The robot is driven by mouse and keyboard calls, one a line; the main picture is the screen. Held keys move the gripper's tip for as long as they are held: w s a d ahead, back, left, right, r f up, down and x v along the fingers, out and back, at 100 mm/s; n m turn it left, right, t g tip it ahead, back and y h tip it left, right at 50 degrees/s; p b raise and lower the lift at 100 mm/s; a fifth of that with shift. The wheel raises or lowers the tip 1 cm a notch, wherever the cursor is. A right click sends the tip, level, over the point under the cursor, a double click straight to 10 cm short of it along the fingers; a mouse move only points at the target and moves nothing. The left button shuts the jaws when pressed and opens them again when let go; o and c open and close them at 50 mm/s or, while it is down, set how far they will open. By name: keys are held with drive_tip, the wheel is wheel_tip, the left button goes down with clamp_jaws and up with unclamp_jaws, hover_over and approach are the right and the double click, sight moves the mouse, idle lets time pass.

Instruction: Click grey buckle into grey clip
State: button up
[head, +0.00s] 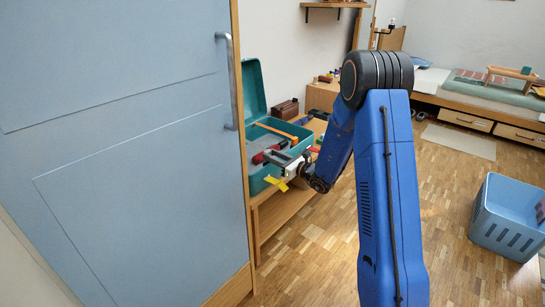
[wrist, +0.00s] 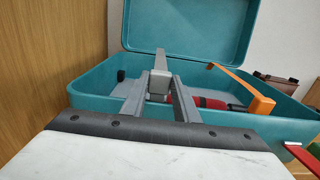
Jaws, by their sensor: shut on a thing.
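My gripper (wrist: 158,92) is shut on a grey block-shaped piece (wrist: 160,70), which looks like the grey buckle. A narrow grey part of it sticks up above the fingertips. In the head view my gripper (head: 268,156) is over the near side of an open teal toolbox (head: 262,182). The toolbox also fills much of the wrist view (wrist: 90,93), with its lid (wrist: 190,28) raised behind. I cannot make out a separate grey clip; the fingers and the held piece cover part of the box's inside.
A red and black object (wrist: 212,103) lies inside the toolbox. An orange bar (wrist: 245,90) slants across its right side. A blue door (head: 120,150) with a metal handle (head: 229,80) stands close on the left. A blue basket (head: 505,225) stands on the floor at right.

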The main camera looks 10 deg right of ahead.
drive_tip(key=shift+f, duration=0.65)
drive_tip(key=o, duration=1.1)
drive_tip(key=shift+f, duration=0.1)
drive_tip(key=shift+s, duration=0.1)
drive_tip(key=v, duration=1.7)
drive_tip(key=shift+d, duration=0.2)
